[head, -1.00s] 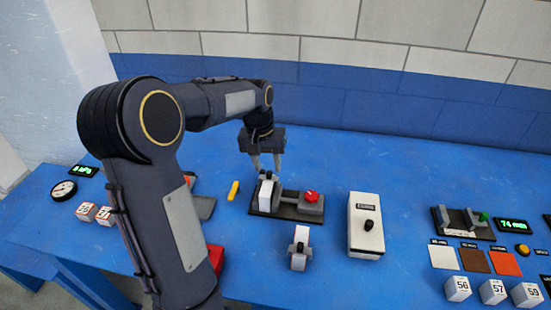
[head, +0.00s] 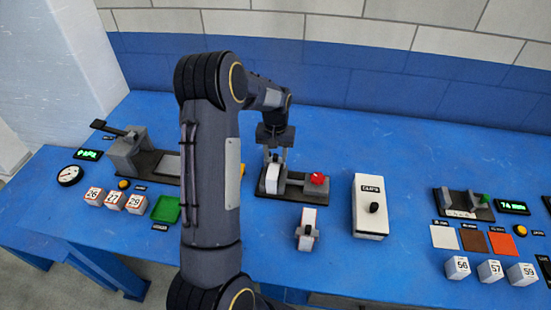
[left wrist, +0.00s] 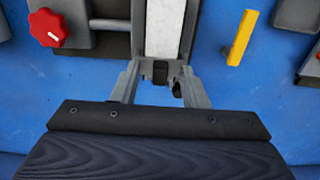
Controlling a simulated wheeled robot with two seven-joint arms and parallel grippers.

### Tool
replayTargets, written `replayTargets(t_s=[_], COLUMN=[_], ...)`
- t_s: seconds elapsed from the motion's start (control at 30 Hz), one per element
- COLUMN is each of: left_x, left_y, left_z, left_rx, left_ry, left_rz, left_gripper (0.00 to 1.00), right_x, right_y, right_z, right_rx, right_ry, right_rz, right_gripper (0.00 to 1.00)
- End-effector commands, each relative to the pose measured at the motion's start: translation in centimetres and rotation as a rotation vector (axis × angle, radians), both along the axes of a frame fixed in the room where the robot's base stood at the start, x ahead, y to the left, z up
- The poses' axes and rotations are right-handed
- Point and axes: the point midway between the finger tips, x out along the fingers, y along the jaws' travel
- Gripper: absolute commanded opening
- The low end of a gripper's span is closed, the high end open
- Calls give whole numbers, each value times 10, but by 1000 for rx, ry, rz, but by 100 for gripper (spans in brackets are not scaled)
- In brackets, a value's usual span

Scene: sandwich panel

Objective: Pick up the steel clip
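The steel clip (left wrist: 174,70) appears to be the small grey piece with dark gaps at the near end of the white panel (left wrist: 165,25) in the left wrist view. In the head view, the panel (head: 272,179) stands in the dark fixture with a red knob (head: 318,179). My left gripper (left wrist: 160,68) points down at the panel's far end, its fingers apart on either side of the clip. I see no clear finger contact. It also shows in the head view (head: 275,155), where the clip is hard to make out. My right gripper is out of view.
A yellow bar (left wrist: 242,37) lies beside the fixture. A grey-and-white clamp-like piece (head: 306,232) and a white switch box (head: 369,206) stand in front and to the right. A green tray (head: 166,209) and numbered cubes (head: 115,201) are at left.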

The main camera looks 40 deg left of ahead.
Motion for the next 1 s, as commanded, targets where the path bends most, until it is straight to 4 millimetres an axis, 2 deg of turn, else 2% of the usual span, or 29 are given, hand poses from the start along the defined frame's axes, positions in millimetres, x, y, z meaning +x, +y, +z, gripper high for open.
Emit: replayTargets(t_s=[0.17,0.2,0.5,0.83,1.0], left_x=[0,0,0,0,0], left_y=[0,0,0,0,0], left_z=[-1,-1,0,2,16], left_rx=[0,0,0,1,1], left_ry=[-1,-1,-1,-2,-3], left_rz=[0,0,0,0,0], left_gripper=[40,37,0,0,0], right_x=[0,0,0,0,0], right_y=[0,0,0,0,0], right_z=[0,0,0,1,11], right_rx=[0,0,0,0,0], right_ry=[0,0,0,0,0], right_rz=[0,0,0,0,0], right_gripper=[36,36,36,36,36])
